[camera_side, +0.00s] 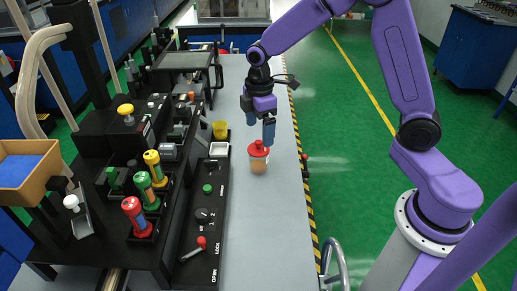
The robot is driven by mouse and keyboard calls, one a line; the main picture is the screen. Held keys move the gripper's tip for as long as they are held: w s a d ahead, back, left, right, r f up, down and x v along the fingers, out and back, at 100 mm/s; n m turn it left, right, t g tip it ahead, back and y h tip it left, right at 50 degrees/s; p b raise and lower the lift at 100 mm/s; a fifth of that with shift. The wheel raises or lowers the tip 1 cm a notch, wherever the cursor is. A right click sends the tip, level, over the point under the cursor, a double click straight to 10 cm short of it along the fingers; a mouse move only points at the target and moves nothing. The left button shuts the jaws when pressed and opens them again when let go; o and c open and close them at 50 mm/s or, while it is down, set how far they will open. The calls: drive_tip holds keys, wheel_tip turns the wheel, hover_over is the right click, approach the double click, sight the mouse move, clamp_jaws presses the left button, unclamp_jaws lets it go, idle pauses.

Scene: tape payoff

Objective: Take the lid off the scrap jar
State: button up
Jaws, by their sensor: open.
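The scrap jar (258,164) stands upright on the grey bench, with a pale pinkish body. Its red lid (258,148) is on top of it. My gripper (262,132) points down just above and slightly right of the lid, its blue fingers apart. One finger overlaps the lid's upper edge in this view; I cannot tell whether it touches. Nothing shows between the fingers.
A yellow cup (220,130) and a white square dish (219,149) stand left of the jar. A black control panel (205,240) with a green button, knob and red lever lies along the bench's left side. The bench (262,240) in front of the jar is clear.

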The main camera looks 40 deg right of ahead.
sight(258, 141)
drive_tip(key=shift+w+f, duration=0.2)
drive_tip(key=shift+f, duration=2.6)
drive_tip(key=shift+c, duration=0.3)
drive_tip(key=c, duration=1)
